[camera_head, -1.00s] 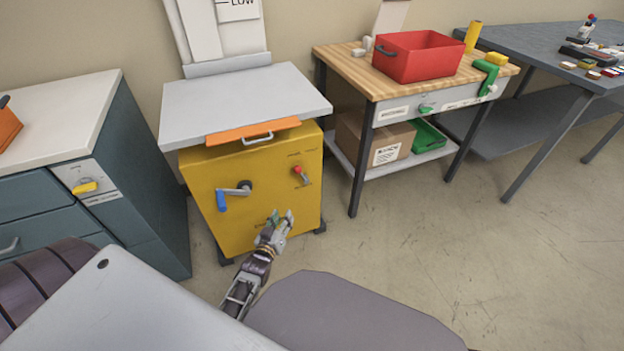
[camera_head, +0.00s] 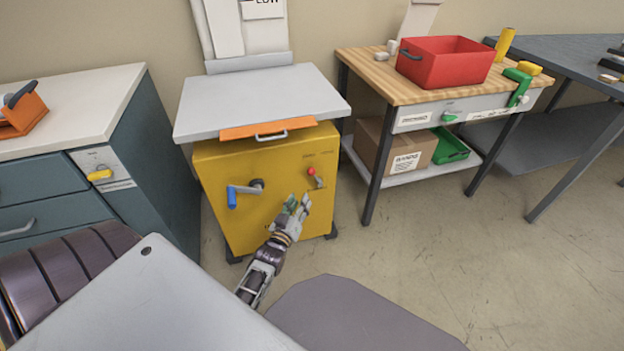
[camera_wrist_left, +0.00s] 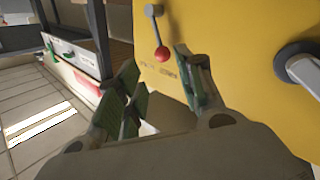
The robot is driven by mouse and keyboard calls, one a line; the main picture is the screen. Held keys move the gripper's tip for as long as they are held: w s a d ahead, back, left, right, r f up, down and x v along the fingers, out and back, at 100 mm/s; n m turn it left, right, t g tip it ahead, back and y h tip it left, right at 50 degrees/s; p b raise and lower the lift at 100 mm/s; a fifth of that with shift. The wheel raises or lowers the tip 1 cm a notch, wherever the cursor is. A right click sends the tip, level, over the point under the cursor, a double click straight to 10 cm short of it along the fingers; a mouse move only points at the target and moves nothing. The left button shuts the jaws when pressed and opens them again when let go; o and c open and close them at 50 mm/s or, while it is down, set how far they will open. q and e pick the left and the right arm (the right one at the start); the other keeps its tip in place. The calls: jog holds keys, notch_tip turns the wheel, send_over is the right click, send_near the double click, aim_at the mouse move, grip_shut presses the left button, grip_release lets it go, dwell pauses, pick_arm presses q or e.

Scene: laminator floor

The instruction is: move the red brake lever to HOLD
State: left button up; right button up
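The red brake lever (camera_head: 312,172) is on the upper right of the front of the yellow cabinet (camera_head: 225,165). In the left wrist view it is a grey arm hanging from a pivot, with a red ball (camera_wrist_left: 162,54) at its lower end. Small lettering near it is too blurred to read. My left gripper (camera_head: 297,202) is in front of the cabinet, below and slightly left of the lever. In the left wrist view its two green-padded fingers (camera_wrist_left: 160,88) are spread apart with nothing between them, and the red ball is beyond the tips. My right gripper is not in view.
A blue-handled crank (camera_head: 232,197) is on the cabinet front, left of the lever. An orange panel with a handle (camera_head: 270,134) juts out above. A wooden-topped workbench (camera_head: 370,75) with a red bin (camera_head: 445,62) stands to the right. The floor (camera_head: 450,240) in front is clear.

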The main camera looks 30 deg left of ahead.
aim_at(315, 177)
pick_arm(q)
jog(key=b+x, duration=0.4)
jog(key=x, duration=0.9)
jog(key=shift+w+a+f, duration=0.1)
jog(key=shift+w, duration=0.05)
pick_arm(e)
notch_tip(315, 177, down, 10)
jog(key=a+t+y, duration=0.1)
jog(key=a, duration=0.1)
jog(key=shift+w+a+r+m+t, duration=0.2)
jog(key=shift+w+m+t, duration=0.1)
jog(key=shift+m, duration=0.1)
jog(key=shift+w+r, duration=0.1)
pick_arm(q)
grip_shut()
